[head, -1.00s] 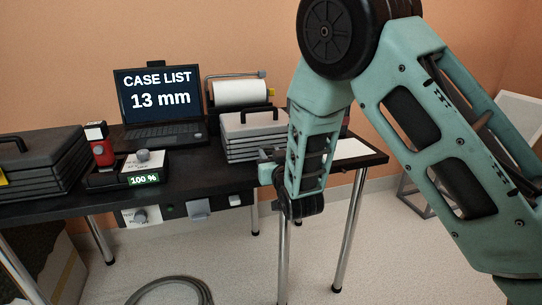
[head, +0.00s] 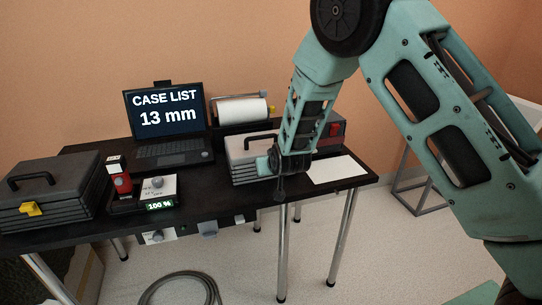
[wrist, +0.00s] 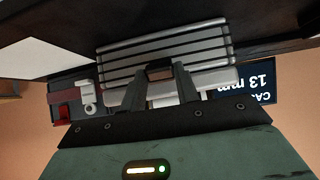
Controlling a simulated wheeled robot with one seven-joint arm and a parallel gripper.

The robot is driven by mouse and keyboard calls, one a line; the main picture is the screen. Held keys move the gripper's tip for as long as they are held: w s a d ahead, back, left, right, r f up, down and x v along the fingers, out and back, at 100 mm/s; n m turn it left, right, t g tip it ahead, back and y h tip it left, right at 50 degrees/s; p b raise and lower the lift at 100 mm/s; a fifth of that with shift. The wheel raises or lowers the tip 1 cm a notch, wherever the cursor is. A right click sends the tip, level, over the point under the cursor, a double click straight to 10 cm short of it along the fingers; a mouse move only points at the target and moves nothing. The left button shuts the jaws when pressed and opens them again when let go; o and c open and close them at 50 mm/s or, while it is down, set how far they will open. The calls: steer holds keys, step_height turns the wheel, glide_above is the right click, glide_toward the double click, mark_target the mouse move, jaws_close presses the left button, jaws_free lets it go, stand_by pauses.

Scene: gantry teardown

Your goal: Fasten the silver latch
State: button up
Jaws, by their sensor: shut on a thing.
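The grey ribbed case (head: 240,172) with a black handle stands on the black table, right of the laptop. It also shows upside down in the wrist view (wrist: 200,50). My gripper (wrist: 162,76) is at the front of this case, its two fingers shut on a small latch (wrist: 159,72) there. The latch looks dark and brownish in this light, and the fingers cover its sides. In the head view my gripper (head: 275,160) and forearm hide the latch and part of the case front. I cannot tell whether the latch is fastened.
A dark case (head: 45,190) with a yellow latch (head: 31,209) stands at the left. A red device (head: 122,183), a laptop (head: 168,125) and a paper roll (head: 243,109) are also on the table. A white sheet (head: 338,170) lies right of the grey case. A hose (head: 180,290) lies on the floor.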

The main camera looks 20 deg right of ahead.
steer(key=r+g+p, duration=0.1)
steer(key=p, duration=0.1)
steer(key=w+r+g+p, duration=0.1)
steer(key=p, duration=0.1)
steer(key=shift+w+g, duration=0.15)
steer(key=shift+g, duration=0.15)
steer(key=w+g+p, duration=0.1)
steer(key=g+p, duration=0.1)
steer(key=p, duration=0.2)
steer(key=shift+w+g, duration=0.1)
steer(key=shift+g, duration=0.3)
steer(key=o, duration=1)
steer(key=shift+f, duration=0.1)
steer(key=b+v, duration=0.2)
steer(key=v, duration=1.5)
steer(key=shift+w+r, duration=0.1)
steer(key=shift+r, duration=0.2)
steer(key=shift+f, duration=0.1)
